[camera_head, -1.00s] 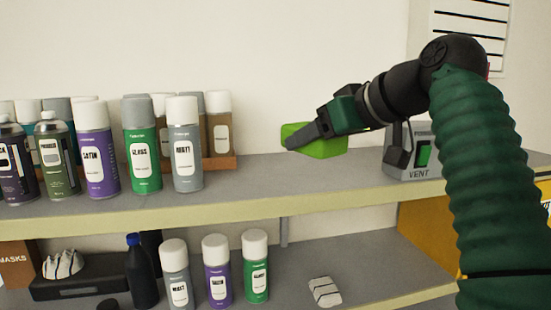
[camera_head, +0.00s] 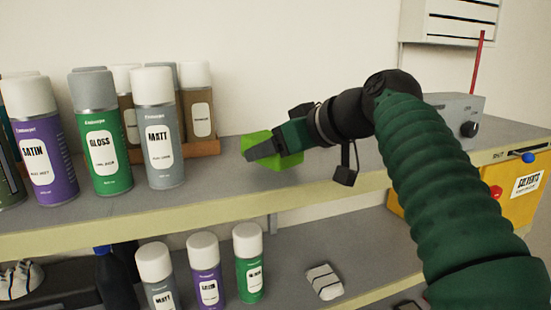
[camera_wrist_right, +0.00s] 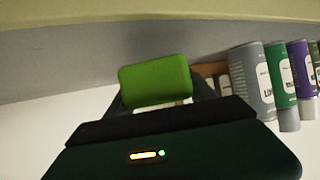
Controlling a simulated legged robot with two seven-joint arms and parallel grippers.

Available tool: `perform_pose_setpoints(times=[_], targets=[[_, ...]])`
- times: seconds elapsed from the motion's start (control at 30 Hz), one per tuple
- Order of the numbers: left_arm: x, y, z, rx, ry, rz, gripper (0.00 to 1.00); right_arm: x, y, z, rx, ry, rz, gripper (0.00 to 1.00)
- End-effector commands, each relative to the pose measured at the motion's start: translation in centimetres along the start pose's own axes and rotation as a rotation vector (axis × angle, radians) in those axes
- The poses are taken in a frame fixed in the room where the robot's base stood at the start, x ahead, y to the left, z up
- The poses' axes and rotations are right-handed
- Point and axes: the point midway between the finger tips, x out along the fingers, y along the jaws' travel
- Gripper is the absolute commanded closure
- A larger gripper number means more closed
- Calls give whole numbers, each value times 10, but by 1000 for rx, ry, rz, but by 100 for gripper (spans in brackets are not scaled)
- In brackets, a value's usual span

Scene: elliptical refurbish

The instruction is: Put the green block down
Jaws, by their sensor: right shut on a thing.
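The green block (camera_head: 272,150) is in my right gripper (camera_head: 268,150), just above or at the upper shelf (camera_head: 235,205), right of the spray cans. I cannot tell whether it touches the shelf. In the right wrist view the green block (camera_wrist_right: 156,80) shows between the fingers (camera_wrist_right: 160,95), which are shut on it and partly hidden behind the gripper body. My left gripper is not in view.
Spray cans stand left on the upper shelf; the nearest is a grey MATT can (camera_head: 158,130). A brown rack (camera_head: 205,147) stands behind it. A grey box with a dark knob (camera_head: 460,118) is at right. Smaller cans (camera_head: 203,270) and a white striped object (camera_head: 323,281) are on the lower shelf.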

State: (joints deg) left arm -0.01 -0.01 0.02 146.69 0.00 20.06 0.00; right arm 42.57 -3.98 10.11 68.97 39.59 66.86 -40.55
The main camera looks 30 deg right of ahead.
Motion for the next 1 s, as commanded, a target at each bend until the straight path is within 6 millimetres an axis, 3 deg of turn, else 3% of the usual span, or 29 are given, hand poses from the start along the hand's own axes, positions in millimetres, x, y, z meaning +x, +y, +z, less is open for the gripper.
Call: perform_pose_setpoints(times=[0.2, 0.57, 0.6, 0.77, 1.0], targets=[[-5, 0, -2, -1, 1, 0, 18, 5, -1, 19, 0, 2, 1, 83], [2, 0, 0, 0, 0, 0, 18, 9, 3, 25, 2, 2, -1, 83], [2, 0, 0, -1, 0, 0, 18, 9, 3, 25, 2, 1, -1, 36], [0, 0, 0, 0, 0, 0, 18, 8, 2, 24, 3, 1, -1, 15], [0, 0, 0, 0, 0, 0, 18, 9, 2, 24, 4, 0, -1, 15]])
